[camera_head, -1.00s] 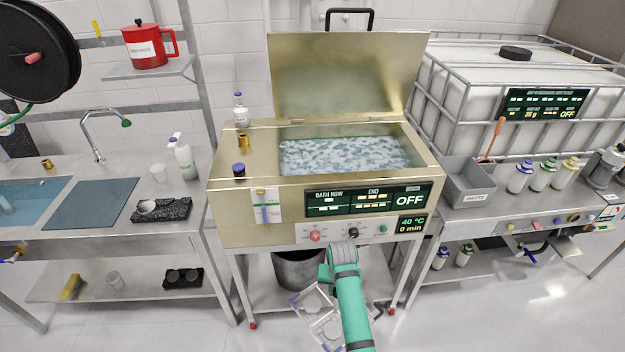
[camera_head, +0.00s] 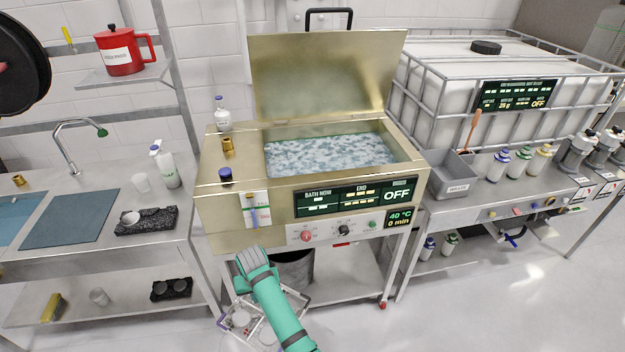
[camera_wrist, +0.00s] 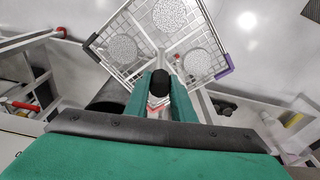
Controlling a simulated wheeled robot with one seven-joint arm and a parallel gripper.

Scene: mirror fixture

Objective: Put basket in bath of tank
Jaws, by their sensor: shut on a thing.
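The tank (camera_head: 215,215) is a brass-coloured box on a metal frame, with its lid (camera_head: 320,75) raised. Its bath (camera_head: 330,152) holds mottled blue-white liquid. The basket is a wire frame with several round discs in it; in the head view the basket (camera_head: 238,318) shows low, in front of the tank stand and partly behind my green arm. In the wrist view the basket (camera_wrist: 128,75) hangs beyond my gripper (camera_wrist: 160,85), with a purple clip at one corner. My gripper is shut on a dark part of the basket. The exact grip point is partly hidden by the fingers.
A dark bucket (camera_head: 293,270) stands under the tank. A grey waste bin (camera_head: 448,175) stands to the right, a sink bench (camera_head: 150,240) to the left.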

